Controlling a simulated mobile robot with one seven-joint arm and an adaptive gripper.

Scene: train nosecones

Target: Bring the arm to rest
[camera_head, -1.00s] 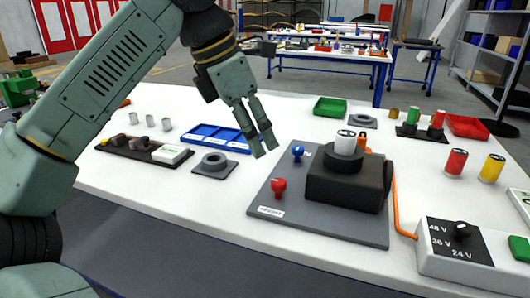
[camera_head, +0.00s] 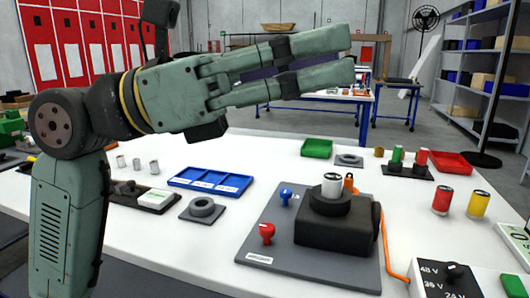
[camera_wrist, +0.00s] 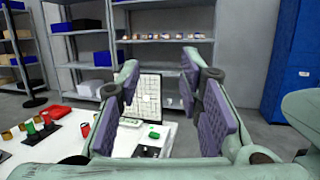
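My gripper (camera_head: 350,62) is raised above the white table (camera_head: 130,235) in the head view, pointing to the right with its fingers level. In the wrist view my gripper (camera_wrist: 165,100) shows two fingers with purple pads spread well apart, with nothing between them. The gripper is clear of everything on the table. My arm stands at the left of the head view, bent at the elbow.
Nearby are a blue tray (camera_head: 209,181), a green bin (camera_head: 317,148), a red bin (camera_head: 452,163) and a voltage box (camera_head: 455,280). Shelves (camera_head: 490,75) stand back right.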

